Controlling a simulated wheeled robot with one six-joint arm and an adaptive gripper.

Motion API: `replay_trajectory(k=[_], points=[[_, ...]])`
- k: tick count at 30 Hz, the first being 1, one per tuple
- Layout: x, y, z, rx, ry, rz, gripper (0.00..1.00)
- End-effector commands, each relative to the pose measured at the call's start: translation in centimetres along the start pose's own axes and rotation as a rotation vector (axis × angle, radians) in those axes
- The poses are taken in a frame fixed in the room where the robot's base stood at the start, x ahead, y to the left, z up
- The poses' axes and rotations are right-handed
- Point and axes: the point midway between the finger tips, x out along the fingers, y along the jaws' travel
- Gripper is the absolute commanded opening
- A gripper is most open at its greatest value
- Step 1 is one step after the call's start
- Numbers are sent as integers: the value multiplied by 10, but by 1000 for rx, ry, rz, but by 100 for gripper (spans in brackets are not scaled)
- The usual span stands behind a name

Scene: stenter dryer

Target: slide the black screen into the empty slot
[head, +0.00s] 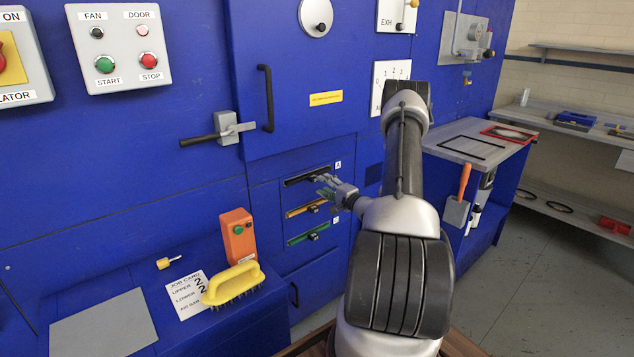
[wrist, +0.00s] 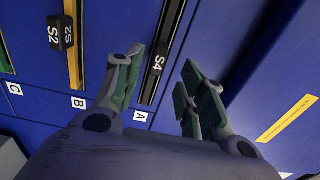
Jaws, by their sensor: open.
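The black screen shows as a dark strip (wrist: 174,35) in slot A, with a black handle marked S4 (wrist: 157,62). In the head view slot A (head: 306,175) is the top slot of the blue panel, partly hidden by my gripper. My gripper (head: 320,182) is open in front of it. In the wrist view its fingers (wrist: 163,70) stand on either side of the S4 handle, with gaps. I cannot tell how deep the screen sits. Below, slot B holds a yellow screen (head: 296,212) with handle S2 (wrist: 61,33), and slot C holds a green screen (head: 298,239).
A door latch (head: 225,130) and black door handle (head: 267,98) project above left. A lower ledge carries an orange control box (head: 238,237) and yellow brush (head: 232,284). A side table (head: 455,136) with a red-framed piece (head: 509,134) stands right.

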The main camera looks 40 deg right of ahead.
Motion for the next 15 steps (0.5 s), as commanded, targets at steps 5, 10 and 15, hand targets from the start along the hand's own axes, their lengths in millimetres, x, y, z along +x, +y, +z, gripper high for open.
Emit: replay_trajectory(k=[5,10,15], points=[[-32,0,-1,1,2,0,40],[-46,0,0,0,1,0,40],[-47,0,0,0,0,-1,40]])
